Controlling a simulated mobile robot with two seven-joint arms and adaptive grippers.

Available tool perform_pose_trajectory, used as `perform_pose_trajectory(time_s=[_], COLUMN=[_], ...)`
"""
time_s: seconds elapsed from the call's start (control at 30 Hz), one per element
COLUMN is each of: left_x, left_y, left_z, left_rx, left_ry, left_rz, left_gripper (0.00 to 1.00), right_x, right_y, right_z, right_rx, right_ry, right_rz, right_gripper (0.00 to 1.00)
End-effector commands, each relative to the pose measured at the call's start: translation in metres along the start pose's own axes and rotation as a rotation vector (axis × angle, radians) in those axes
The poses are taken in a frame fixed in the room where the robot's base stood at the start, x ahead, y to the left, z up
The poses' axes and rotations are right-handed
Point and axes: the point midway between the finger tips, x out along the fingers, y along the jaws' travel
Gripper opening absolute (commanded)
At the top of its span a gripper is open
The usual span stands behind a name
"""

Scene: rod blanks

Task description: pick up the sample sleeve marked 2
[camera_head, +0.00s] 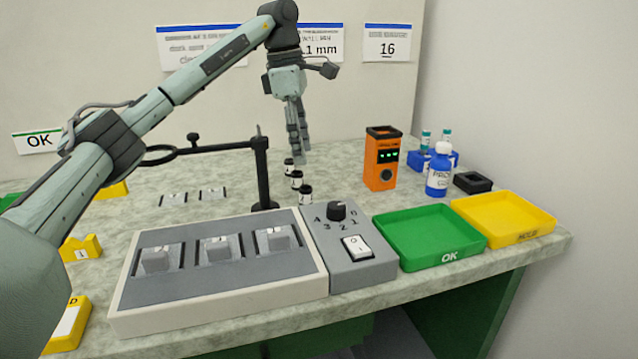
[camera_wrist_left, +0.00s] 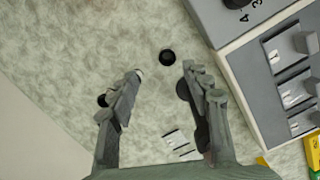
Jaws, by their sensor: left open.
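Three small black sleeves with white bands stand in a row on the bench in the head view: a far one (camera_head: 289,165), a middle one (camera_head: 296,180) and a near one (camera_head: 306,196). Their marks are too small to read, so I cannot tell which is 2. My left gripper (camera_head: 301,150) points down, open and empty, just above or behind the row. In the left wrist view its fingers (camera_wrist_left: 163,74) are spread. One sleeve (camera_wrist_left: 167,57) shows beyond the gap and another (camera_wrist_left: 102,100) is partly behind the left finger. My right gripper is not in view.
A black stand (camera_head: 262,170) with a ring is close left of the sleeves. The grey console (camera_head: 345,245) lies in front. An orange device (camera_head: 381,165), blue bottle (camera_head: 440,175), green tray (camera_head: 405,250) and yellow tray (camera_head: 515,238) are right. Bench between sleeves and orange device is clear.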

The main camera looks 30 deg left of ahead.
Motion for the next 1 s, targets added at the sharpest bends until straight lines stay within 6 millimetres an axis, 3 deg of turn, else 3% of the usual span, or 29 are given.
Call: perform_pose_trajectory(time_s=[0.13,0.6,0.9,1.0], left_x=[0.009,0.069,0.076,0.076], left_y=[-0.002,-0.011,-0.011,-0.011], left_z=[-0.011,-0.004,-0.004,-0.004], left_rx=[-0.006,-0.005,-0.005,-0.005], left_ry=[0.033,0.029,0.027,0.027], left_rz=[-0.013,-0.011,-0.01,-0.01], left_gripper=[0.49,0.49,0.49,0.39], right_x=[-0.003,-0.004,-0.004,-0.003], right_y=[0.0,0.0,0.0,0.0], right_z=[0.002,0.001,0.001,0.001], right_rx=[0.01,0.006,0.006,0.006], right_ry=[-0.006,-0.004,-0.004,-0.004], right_rz=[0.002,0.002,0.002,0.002], right_gripper=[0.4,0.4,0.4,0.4])
